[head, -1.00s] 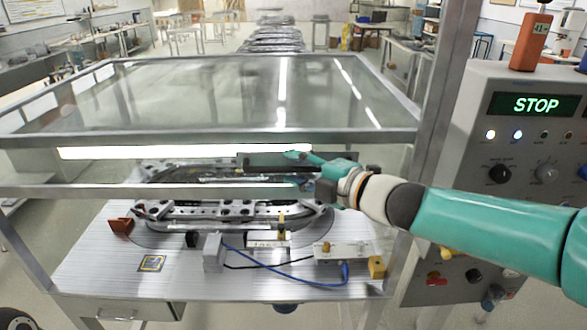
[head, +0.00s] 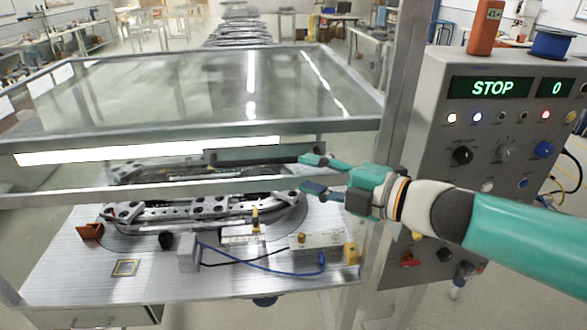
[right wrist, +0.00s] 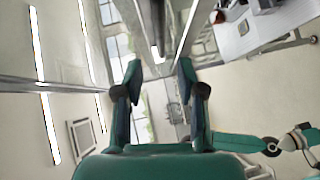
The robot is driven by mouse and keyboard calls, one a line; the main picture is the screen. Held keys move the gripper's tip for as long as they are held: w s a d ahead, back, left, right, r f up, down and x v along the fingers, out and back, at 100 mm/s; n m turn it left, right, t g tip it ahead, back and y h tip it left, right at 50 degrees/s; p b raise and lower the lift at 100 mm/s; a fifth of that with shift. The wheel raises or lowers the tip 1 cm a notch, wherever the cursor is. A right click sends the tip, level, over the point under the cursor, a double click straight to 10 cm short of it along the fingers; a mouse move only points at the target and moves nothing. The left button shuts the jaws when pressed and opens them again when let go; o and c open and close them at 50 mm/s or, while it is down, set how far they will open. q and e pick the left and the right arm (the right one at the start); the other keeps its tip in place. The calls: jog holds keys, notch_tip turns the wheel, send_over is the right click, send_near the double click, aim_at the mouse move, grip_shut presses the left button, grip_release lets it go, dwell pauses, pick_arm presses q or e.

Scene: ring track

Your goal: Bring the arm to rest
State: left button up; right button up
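My right arm comes in from the right in the head view, teal with a white and dark wrist. Its right gripper (head: 308,174) points left in front of the guard's front bar, with its two fingers apart. In the right wrist view the right gripper (right wrist: 158,75) shows two parted fingers with nothing between them. My left gripper does not show in the head view. A teal arm link of mine shows at the lower right of the right wrist view.
The ring track (head: 200,214) lies on a table under a framed clear guard (head: 200,95). An upright post (head: 403,110) stands beside my right arm. The control panel (head: 480,150) reads STOP and 0. An orange radio (head: 485,27) and blue spool (head: 552,44) sit on top.

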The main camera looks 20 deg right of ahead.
jog(key=shift+s+d, duration=0.2)
jog(key=shift+s, duration=0.2)
jog(key=a+f+m+g, duration=0.2)
jog(key=f+m, duration=0.1)
jog(key=f, duration=0.8)
jog(key=w+a+f+m+g+h, duration=0.1)
jog(key=a+f+m+g, duration=0.15)
jog(key=f, duration=0.95)
jog(key=a+f+m+g, duration=0.2)
jog(key=a+f+m, duration=0.15)
jog(key=f, duration=0.75)
jog(key=s+d+f+m+g+h, duration=0.1)
jog(key=s+f+m+g+h, duration=0.3)
jog(key=s+f+m, duration=1.2)
jog(key=s+f+g, duration=0.2)
jog(key=s+f, duration=0.1)
jog(key=shift+s+d, duration=0.15)
jog(key=shift+d, duration=0.05)
